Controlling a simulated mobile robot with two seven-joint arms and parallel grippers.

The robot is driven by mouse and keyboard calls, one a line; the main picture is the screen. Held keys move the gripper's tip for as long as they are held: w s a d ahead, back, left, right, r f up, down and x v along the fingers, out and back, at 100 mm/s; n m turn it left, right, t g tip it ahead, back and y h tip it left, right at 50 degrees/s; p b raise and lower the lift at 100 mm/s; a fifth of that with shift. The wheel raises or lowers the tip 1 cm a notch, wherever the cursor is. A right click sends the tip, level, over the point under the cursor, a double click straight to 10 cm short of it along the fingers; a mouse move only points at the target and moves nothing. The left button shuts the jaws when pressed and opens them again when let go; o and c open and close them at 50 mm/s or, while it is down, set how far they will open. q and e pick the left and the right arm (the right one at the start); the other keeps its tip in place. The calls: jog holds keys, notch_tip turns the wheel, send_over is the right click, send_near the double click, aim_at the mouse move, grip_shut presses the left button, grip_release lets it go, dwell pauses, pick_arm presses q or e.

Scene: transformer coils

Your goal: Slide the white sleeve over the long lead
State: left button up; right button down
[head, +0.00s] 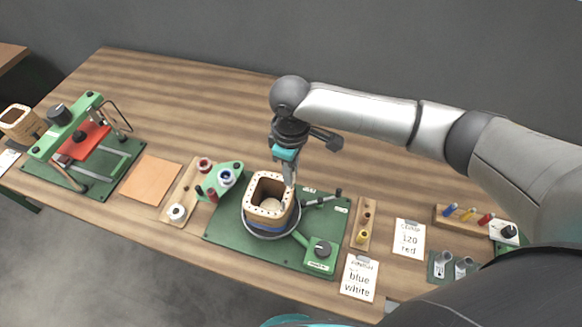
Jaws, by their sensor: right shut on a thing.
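My right gripper (288,204) points down at the right rim of the open wooden coil former (262,190). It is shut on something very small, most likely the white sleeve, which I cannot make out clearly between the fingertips. The former stands upright on a round base on the green winding plate (225,228), with a blue band of winding low around it. The long lead is too thin to tell apart here, and I cannot tell whether the sleeve touches it. My left gripper is not in view.
A wooden holder with a yellow piece (361,238) stands right of the plate, near a blue-white card (359,278) and a red card (409,239). A green press (65,142) and tan sheet (151,180) lie left. The back of the table is clear.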

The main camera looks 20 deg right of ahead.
jog(key=shift+f, duration=0.9)
dwell(0.3)
jog(key=shift+c, duration=1.2)
grip_release()
jog(key=shift+r, duration=0.15)
notch_tip(320, 180, up, 5)
jog(key=p, duration=0.6)
jog(key=shift+r+p, duration=0.2)
jog(key=shift+p, duration=0.1)
jog(key=shift+r+p, duration=0.4)
jog(key=shift+r, duration=0.8)
jog(key=shift+s, duration=0.1)
